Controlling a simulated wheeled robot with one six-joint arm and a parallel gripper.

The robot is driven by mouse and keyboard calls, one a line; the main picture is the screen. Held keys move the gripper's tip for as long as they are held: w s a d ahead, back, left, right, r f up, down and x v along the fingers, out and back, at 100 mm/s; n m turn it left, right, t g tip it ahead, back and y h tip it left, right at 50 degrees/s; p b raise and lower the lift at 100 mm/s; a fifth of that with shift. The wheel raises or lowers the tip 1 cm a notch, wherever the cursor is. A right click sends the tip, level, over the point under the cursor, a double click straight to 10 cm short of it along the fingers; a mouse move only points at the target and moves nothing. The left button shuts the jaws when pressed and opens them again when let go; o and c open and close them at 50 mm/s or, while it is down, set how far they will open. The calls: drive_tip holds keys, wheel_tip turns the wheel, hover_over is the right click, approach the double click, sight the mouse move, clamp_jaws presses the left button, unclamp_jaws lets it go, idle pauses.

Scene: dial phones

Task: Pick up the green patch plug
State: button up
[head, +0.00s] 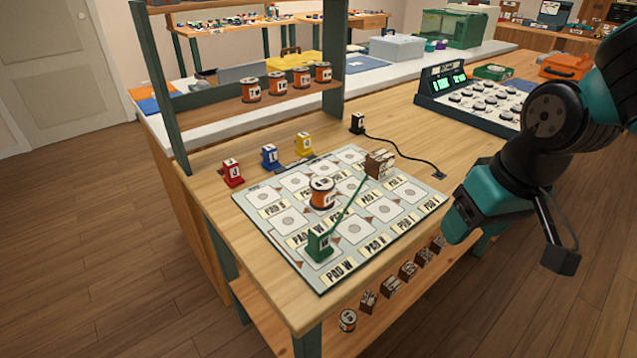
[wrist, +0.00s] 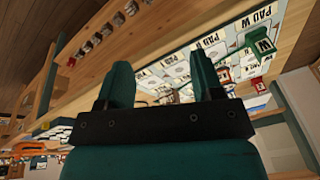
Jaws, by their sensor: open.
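The green patch plug (head: 319,244) stands upright on the pad board (head: 292,258), near its front left corner by PAD W. A green cord runs from it to a brown block (head: 379,164) at the back right of the board. In the wrist view the green plug (wrist: 262,48) shows at the upper right, beyond my fingers. My gripper (wrist: 162,88) is open and empty, its two teal fingers apart. In the head view my arm is at the right, and my gripper (head: 470,215) is to the right of the board, well away from the plug.
An orange-and-white spool (head: 322,192) stands mid-board. Red (head: 232,173), blue (head: 270,157) and yellow (head: 304,144) plugs stand along the board's back left edge. A black plug (head: 357,123) has a cord to a socket (head: 439,175). A shelf post (head: 168,90) rises at left.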

wheel_tip(320, 180, up, 6)
drive_tip(key=w+d+p, duration=0.1)
drive_tip(key=w+p, duration=0.1)
drive_tip(key=p, duration=0.3)
wheel_tip(320, 180, up, 2)
drive_tip(key=n+g+y+p, duration=0.2)
drive_tip(key=n+g, duration=0.3)
drive_tip(key=n, duration=1.8)
hover_over(322, 228)
drive_tip(key=w+d, duration=0.3)
drive_tip(key=d, duration=0.2)
drive_tip(key=x, duration=0.5)
drive_tip(key=p+x, duration=0.1)
drive_tip(key=x, duration=0.4)
drive_tip(key=shift+w+a+f, duration=0.1)
drive_tip(key=shift+a+f, duration=0.2)
drive_tip(key=shift+p+x, duration=0.7)
drive_tip(key=shift+x, duration=2.35)
drive_tip(key=shift+w, duration=0.1)
drive_tip(key=c, duration=1)
